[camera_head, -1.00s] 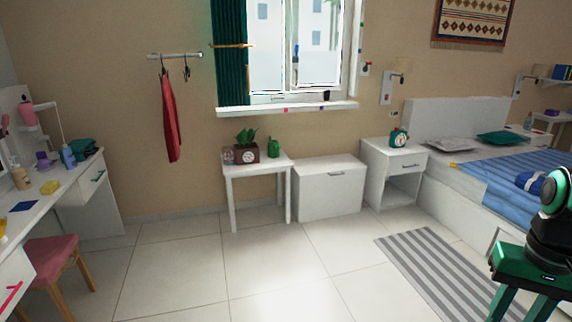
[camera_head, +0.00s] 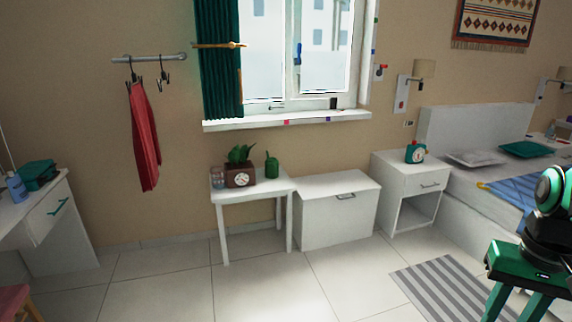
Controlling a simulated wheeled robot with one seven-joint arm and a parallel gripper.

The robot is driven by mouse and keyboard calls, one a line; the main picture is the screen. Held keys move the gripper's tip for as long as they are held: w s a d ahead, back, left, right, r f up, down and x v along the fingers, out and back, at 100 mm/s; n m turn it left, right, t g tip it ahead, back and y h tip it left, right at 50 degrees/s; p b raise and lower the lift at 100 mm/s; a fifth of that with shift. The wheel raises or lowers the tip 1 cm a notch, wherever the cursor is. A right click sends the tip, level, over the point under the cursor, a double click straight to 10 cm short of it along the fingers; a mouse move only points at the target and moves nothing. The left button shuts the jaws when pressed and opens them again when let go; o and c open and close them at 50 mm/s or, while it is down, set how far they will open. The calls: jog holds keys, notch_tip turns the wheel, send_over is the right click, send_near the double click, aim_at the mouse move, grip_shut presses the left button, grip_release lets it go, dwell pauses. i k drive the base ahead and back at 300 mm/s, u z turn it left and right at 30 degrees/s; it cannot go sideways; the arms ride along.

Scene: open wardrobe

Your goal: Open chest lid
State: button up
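The white chest (camera_head: 336,212) stands on the floor against the back wall below the window. Its lid is closed, and a grey handle (camera_head: 346,196) shows near the top of its front. My gripper (camera_head: 520,284) shows at the lower right, green with a dark wrist above it; two green fingers point down and stand apart, with nothing seen between them. It is well to the right of the chest, over the striped rug side and nearer to me. The fingertips run down to the frame's lower edge.
A small white table (camera_head: 250,191) with a plant and a green can stands left of the chest. A white nightstand (camera_head: 411,187) with a clock is on its right, then the bed (camera_head: 475,190). A striped rug (camera_head: 437,288) lies at right. The tiled floor ahead is clear.

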aim_at(327, 185)
jog(key=i, duration=1.85)
jog(key=z, duration=1.05)
jog(key=i, duration=1.55)
jog(key=u, duration=1.4)
